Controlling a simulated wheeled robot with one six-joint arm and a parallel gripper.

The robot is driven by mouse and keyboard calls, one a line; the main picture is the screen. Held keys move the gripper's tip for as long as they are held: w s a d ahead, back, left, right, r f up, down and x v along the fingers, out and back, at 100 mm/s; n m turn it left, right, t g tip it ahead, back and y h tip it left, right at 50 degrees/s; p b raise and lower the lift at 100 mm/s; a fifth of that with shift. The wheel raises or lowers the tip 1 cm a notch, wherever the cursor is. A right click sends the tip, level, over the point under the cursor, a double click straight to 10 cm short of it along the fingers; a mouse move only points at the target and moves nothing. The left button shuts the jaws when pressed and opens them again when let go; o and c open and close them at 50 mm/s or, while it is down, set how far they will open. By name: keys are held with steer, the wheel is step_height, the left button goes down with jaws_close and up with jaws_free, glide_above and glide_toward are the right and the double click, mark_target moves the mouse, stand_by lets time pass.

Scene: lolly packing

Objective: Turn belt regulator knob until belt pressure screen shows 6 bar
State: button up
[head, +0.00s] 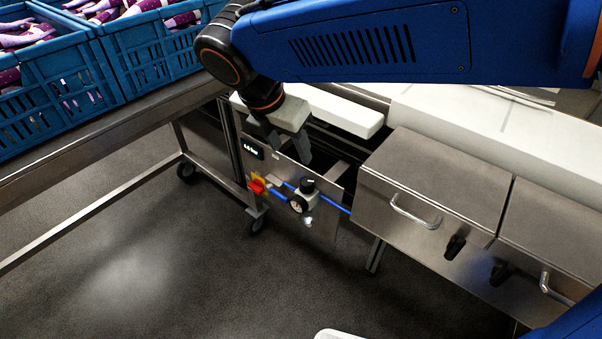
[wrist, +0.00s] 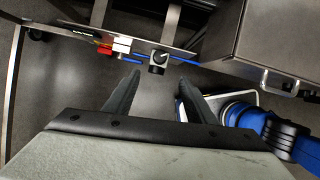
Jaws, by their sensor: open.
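The belt regulator knob (head: 308,185) is a small black cap on a regulator with a round gauge (head: 298,205), mounted on a steel panel. In the wrist view the knob (wrist: 160,55) is beyond my fingertips, roughly in line with the gap between them. The belt pressure screen (head: 254,148) is a small dark display at the panel's upper left; its digits are too small to read surely. My gripper (head: 289,152) points down by the panel, above the knob in the picture, apart from it. In the wrist view my gripper (wrist: 159,80) is open and empty.
A red and yellow valve handle (head: 257,184) and blue hoses (head: 279,196) sit beside the regulator. A steel cabinet with a handle (head: 415,212) stands right of the panel. Blue crates (head: 150,48) hold purple-wrapped items at upper left. The floor (head: 160,260) in front is clear.

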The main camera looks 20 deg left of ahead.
mark_target(306, 182)
steer(key=shift+n, duration=0.3)
steer(key=x, duration=1.7)
steer(key=shift+w+f, duration=0.15)
steer(key=shift+f, duration=0.05)
steer(key=c, duration=1)
